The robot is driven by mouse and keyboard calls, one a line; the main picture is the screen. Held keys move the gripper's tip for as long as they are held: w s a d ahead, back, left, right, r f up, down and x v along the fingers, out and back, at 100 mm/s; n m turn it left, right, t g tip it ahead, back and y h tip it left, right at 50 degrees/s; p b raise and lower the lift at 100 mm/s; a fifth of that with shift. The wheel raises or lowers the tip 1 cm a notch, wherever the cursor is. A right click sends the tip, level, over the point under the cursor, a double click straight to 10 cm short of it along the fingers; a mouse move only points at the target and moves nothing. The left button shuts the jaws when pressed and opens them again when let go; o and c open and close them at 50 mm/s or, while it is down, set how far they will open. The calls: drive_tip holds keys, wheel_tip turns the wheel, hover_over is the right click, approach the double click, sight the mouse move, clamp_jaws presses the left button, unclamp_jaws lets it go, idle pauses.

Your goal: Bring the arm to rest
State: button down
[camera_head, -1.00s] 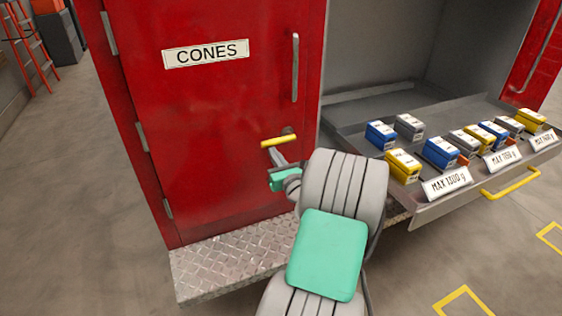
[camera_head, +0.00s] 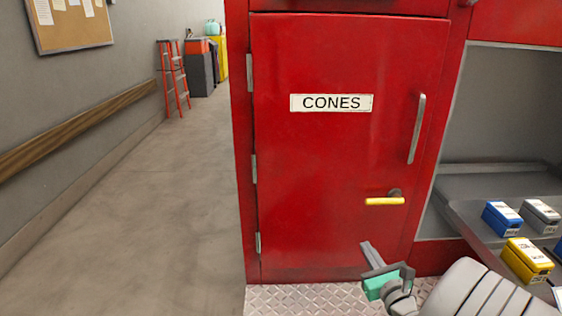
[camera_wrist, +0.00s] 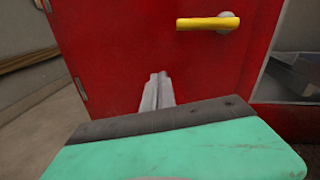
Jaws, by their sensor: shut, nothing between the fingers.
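My gripper (camera_head: 368,251) is in the lower right of the head view, in front of the red door labelled CONES (camera_head: 310,185). Its fingers are together with nothing between them. In the wrist view the closed fingers (camera_wrist: 158,84) point toward the red door (camera_wrist: 130,45). The yellow door handle (camera_head: 384,201) is above and slightly right of my fingertips, apart from them. The handle also shows at the top of the wrist view (camera_wrist: 207,23). The door is shut.
A diamond-plate step (camera_head: 300,299) lies below the door. A red ladder (camera_head: 174,78) and bins stand at the back left. The floor (camera_head: 170,210) to the left is clear.

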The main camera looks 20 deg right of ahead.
drive_tip(key=w+a+r+n+g+y+p, duration=0.1)
drive_tip(key=w+a+n+g+y+p, duration=0.2)
drive_tip(key=a+n, duration=0.7)
drive_tip(key=w+a+r+n+g+y+p, duration=0.1)
drive_tip(key=w+a+n+g+y+p, duration=0.2)
drive_tip(key=a+n, duration=0.65)
drive_tip(key=s+a+r+n+g+h+p, duration=0.1)
drive_tip(key=s+a+r+n+g+p, duration=0.2)
drive_tip(key=s+n, duration=0.4)
drive_tip(key=s+a+r+n+g+h+p, duration=0.1)
drive_tip(key=s+a+r+n+g+p, duration=0.2)
drive_tip(key=n, duration=0.7)
drive_tip(key=s+a+r+g, duration=0.2)
drive_tip(key=s+a+r, duration=0.1)
drive_tip(key=s, duration=0.1)
drive_tip(key=shift+s+a+r+p, duration=0.15)
drive_tip(key=shift+a+r+p, duration=0.1)
drive_tip(key=shift+p, duration=0.1)
drive_tip(key=c, duration=2.1)
unclamp_jaws()
